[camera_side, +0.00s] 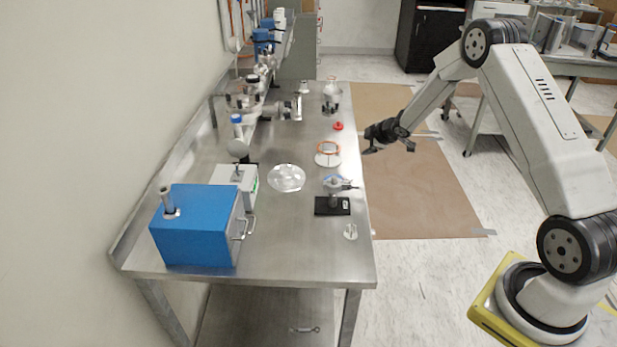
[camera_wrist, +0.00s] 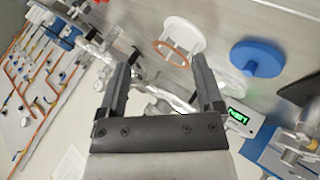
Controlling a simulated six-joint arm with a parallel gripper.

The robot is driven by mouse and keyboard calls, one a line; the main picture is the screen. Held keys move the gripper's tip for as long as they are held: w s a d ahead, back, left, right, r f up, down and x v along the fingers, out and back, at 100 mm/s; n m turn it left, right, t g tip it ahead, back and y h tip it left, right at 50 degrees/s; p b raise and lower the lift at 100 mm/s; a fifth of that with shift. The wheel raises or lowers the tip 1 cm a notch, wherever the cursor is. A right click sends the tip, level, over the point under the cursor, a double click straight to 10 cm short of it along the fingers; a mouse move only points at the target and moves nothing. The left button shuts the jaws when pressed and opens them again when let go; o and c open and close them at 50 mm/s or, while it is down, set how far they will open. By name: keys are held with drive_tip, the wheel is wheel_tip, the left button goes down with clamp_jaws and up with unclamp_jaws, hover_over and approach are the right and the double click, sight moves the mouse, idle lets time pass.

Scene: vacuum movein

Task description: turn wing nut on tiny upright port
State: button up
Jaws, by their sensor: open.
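I cannot make out a wing nut or say for certain which part is the tiny upright port. A small metal and blue fitting (camera_side: 335,183) stands upright on a black base (camera_side: 333,206) near the bench's right edge in the side view. My gripper (camera_side: 390,149) hangs in the air just right of the bench edge, beyond that fitting and apart from it. In the wrist view my gripper (camera_wrist: 165,68) is open, with nothing held between its two dark fingers.
The steel bench (camera_side: 300,255) carries a blue box (camera_side: 195,230), a clear dish (camera_side: 287,178), a white disc with a copper ring (camera_side: 328,158) and a red piece (camera_side: 338,126). A blue disc (camera_wrist: 258,57) shows in the wrist view.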

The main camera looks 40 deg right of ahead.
drive_tip(key=r+m+g+h, duration=0.1)
drive_tip(key=m+g, duration=0.1)
drive_tip(key=m, duration=0.2)
drive_tip(key=m+g+y, duration=0.3)
drive_tip(key=m+g, duration=0.4)
drive_tip(key=m, duration=0.7)
approach(348, 180)
drive_tip(key=shift+w+d+f, duration=0.3)
drive_tip(key=shift+w+d, duration=0.2)
drive_tip(key=shift+w, duration=0.15)
drive_tip(key=shift+f, duration=0.15)
drive_tip(key=shift+d+f, duration=0.1)
drive_tip(key=shift+f, duration=3.7)
clamp_jaws()
